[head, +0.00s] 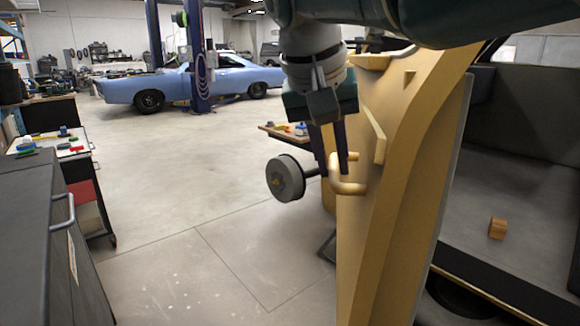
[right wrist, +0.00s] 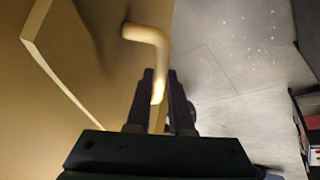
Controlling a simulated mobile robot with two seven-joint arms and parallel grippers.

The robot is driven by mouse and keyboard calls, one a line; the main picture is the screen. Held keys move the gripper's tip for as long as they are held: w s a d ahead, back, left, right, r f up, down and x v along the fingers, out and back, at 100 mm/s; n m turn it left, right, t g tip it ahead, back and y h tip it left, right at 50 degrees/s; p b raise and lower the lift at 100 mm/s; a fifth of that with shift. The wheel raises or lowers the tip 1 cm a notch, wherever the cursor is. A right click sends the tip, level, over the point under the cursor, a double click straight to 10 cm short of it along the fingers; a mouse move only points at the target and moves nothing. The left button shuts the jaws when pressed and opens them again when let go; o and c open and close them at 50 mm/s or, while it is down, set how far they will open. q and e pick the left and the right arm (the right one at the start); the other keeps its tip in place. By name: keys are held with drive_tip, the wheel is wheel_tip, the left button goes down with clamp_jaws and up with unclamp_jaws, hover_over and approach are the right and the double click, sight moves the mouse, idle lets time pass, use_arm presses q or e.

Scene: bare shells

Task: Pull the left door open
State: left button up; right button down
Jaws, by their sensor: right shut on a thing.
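The tan door (head: 385,240) stands swung outward from the body, seen nearly edge-on in the head view, with the dark interior (head: 515,165) showing to its right. Its bent tan handle (head: 348,187) juts to the left from the door face. My right gripper (head: 334,168) comes down from above and is shut on the handle. In the right wrist view the handle (right wrist: 147,36) passes between the two dark fingers of the gripper (right wrist: 160,82), beside the door face (right wrist: 90,65). My left gripper is in neither view.
A small wooden block (head: 497,228) lies inside the opening on the right. A dark cabinet (head: 50,220) with a metal handle stands at the near left. A round grey disc (head: 285,178) is left of my gripper. The floor (head: 190,220) between is clear. A blue car (head: 190,82) is far back.

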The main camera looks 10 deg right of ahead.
drive_tip(key=shift+a+r, duration=0.1)
drive_tip(key=shift+r, duration=0.15)
drive_tip(key=c, duration=1)
unclamp_jaws()
drive_tip(key=shift+s, duration=0.1)
drive_tip(key=shift+o, duration=1)
drive_tip(key=shift+f, duration=0.1)
drive_tip(key=shift+s+a+r+p, duration=0.1)
drive_tip(key=shift+r+p, duration=0.25)
drive_tip(key=shift+r, duration=0.05)
drive_tip(key=shift+p+v, duration=0.7)
drive_tip(key=shift+v, duration=0.35)
drive_tip(key=v, duration=0.7)
drive_tip(key=shift+b, duration=0.4)
